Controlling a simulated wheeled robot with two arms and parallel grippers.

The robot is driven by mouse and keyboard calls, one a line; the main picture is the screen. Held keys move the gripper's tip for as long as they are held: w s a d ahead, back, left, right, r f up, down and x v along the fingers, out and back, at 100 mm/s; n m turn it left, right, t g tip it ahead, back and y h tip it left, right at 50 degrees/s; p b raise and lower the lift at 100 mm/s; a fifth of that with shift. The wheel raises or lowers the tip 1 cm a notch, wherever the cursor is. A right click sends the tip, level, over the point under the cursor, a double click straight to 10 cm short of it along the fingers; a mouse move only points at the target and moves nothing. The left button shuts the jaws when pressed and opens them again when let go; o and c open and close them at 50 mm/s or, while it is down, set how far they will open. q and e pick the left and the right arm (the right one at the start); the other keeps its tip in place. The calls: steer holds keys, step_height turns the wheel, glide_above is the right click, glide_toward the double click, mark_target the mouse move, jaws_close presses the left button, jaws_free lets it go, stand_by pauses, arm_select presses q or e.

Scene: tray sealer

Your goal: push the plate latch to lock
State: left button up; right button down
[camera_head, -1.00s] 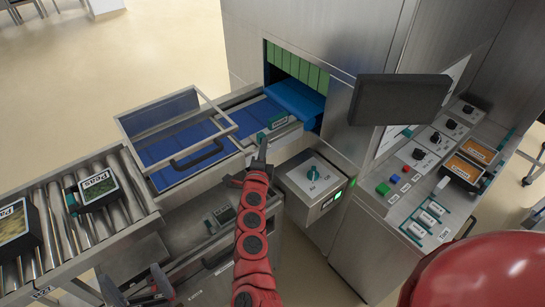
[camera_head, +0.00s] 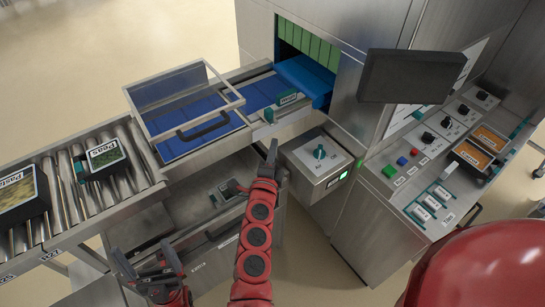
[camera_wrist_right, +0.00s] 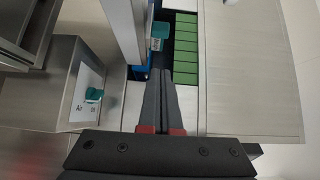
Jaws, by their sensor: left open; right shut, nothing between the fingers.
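The small teal plate latch (camera_head: 268,115) sits on the front side of the sealer's infeed, at the right end of the blue belt. It also shows just beyond my fingertips in the right wrist view (camera_wrist_right: 160,31). My right gripper (camera_head: 272,150) is shut and empty, its tip in front of and below the latch, with a gap between them in the head view. In the wrist view its fingers (camera_wrist_right: 161,78) point toward the latch. My left gripper (camera_head: 150,275) is open and empty at the lower left, well away from the latch.
A clear framed guard (camera_head: 185,93) with a dark handle stands over the blue belt. An air box with a teal knob (camera_head: 320,152) is right of my right gripper. A dark screen (camera_head: 411,76) and control panel are at right.

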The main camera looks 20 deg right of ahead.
steer(key=v, duration=0.2)
steer(key=shift+s+r, duration=0.15)
steer(key=shift+s, duration=0.2)
